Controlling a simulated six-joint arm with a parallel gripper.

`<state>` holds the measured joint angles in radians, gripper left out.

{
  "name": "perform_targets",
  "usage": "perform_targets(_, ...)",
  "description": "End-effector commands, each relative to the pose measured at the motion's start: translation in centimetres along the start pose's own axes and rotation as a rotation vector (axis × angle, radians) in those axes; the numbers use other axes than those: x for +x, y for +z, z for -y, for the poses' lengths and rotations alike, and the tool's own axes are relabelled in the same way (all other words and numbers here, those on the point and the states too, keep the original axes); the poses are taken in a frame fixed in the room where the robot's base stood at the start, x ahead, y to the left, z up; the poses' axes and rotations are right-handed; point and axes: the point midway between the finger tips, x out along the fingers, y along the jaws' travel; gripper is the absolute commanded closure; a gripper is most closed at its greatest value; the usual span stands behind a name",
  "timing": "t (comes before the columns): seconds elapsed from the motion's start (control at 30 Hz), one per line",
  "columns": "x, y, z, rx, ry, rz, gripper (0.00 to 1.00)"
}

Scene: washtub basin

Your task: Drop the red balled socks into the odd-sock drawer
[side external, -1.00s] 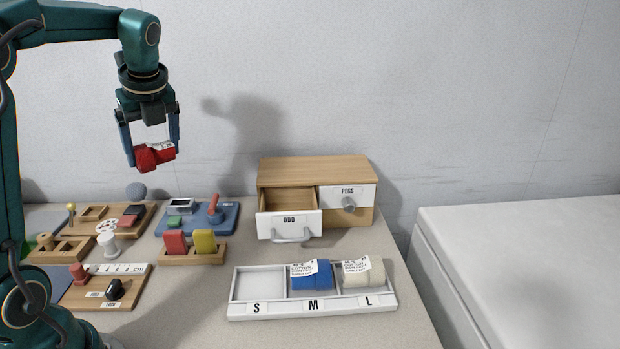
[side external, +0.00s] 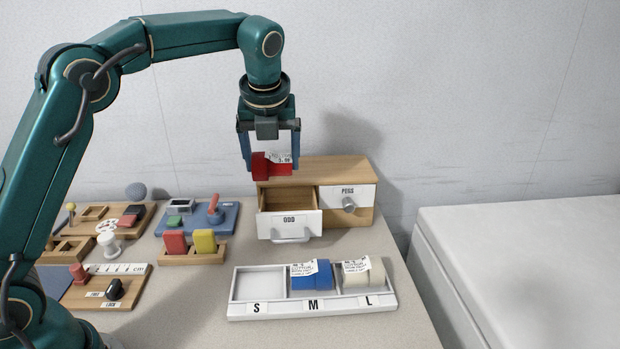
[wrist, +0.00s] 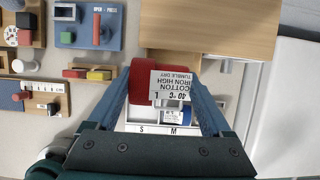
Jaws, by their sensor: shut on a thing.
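My gripper (side external: 270,165) is shut on the red balled socks (side external: 268,168), which carry a white care label. In the side view it holds them in the air, above or near the open odd-sock drawer (side external: 290,222); the exact depth is hard to tell. The drawer, marked ODD, is pulled out of the wooden cabinet (side external: 315,168), and its visible inside is empty. In the wrist view the red socks (wrist: 144,82) sit between the blue fingers, and their label reads COTTON, IRON HIGH, with a letter L. They hide part of the view below.
A white tray (side external: 257,308) marked S, M, L stands in front of the cabinet. It holds a blue roll (side external: 311,275) and a cream roll (side external: 363,272); S is empty. A PEGS drawer (side external: 347,194) is shut. Several boards with small parts lie left.

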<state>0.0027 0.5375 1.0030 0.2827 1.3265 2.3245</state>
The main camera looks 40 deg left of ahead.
Motion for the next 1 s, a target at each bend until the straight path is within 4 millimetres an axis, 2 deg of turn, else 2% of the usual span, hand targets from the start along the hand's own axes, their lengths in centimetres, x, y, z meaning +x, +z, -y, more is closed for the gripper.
perform_targets(0.1, 0.9, -0.9, 1.8, 0.003, 0.001, 0.0, 0.79)
perform_targets(0.23, 1.2, -1.2, 2.6, 0.0, 0.001, 0.001, 0.79)
perform_targets(0.37, 2.1, -1.6, 2.6, 0.0, 0.003, -0.001, 0.79)
perform_targets(0.6, 4.7, -2.7, 2.5, -0.001, 0.003, -0.001, 0.79)
perform_targets(1.0, 5.1, -2.9, 2.5, -0.002, 0.001, 0.0, 0.79)
